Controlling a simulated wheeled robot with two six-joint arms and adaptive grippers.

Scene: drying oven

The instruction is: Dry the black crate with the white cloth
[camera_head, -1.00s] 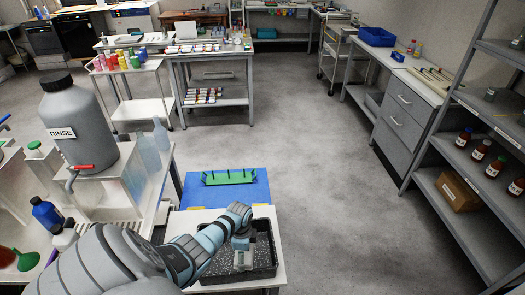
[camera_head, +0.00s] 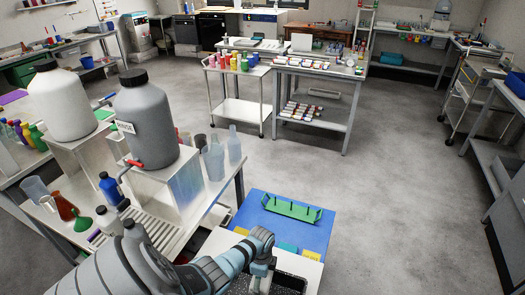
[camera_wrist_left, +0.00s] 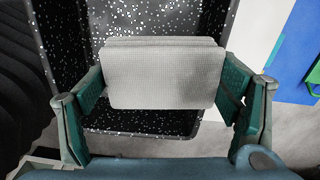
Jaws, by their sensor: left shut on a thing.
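The black crate (camera_head: 291,283) sits at the bottom edge of the head view, mostly cut off. In the left wrist view the crate (camera_wrist_left: 145,120) shows its dark inside, covered in many white specks like droplets. My left gripper (camera_wrist_left: 165,85) is shut on the folded white cloth (camera_wrist_left: 165,78), with one finger at each side of it. The cloth is over the crate's inside; I cannot tell whether it touches. In the head view my left gripper (camera_head: 262,275) is over the crate. My right gripper is not in view.
A blue mat (camera_head: 263,217) with a green rack (camera_head: 291,208) lies beyond the crate. To the left, a bench holds a grey rinse tank (camera_head: 146,125), a white tank (camera_head: 62,102) and bottles. The floor (camera_head: 400,190) to the right is clear.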

